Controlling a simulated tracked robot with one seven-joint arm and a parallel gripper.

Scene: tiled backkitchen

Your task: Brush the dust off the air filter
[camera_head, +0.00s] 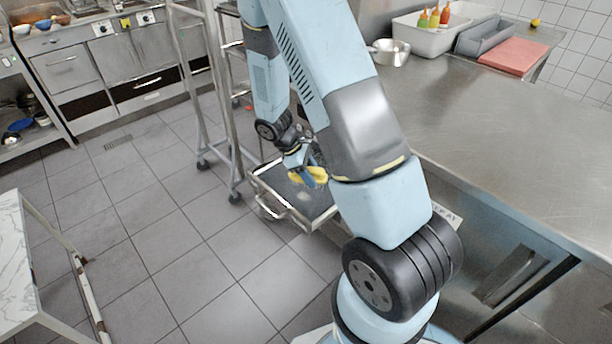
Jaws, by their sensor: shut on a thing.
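The air filter appears to be the dark panel (318,206) in a pale metal frame, low beside the steel counter. Whitish patches show on its dark face. My gripper (308,174) is over the far part of this panel, pointing down. It is shut on a yellow-and-blue thing (320,174), which appears to be the brush. Its lower end is near the panel face, but I cannot tell whether it touches. My arm hides part of the panel's right side and of the brush.
The steel counter (470,130) runs along the right, with a pot (390,53), a white tub (420,36) and a red board (514,57). A wheeled metal rack (190,70) stands behind the panel. A marble-topped table (15,260) is at the left. Tiled floor between is clear.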

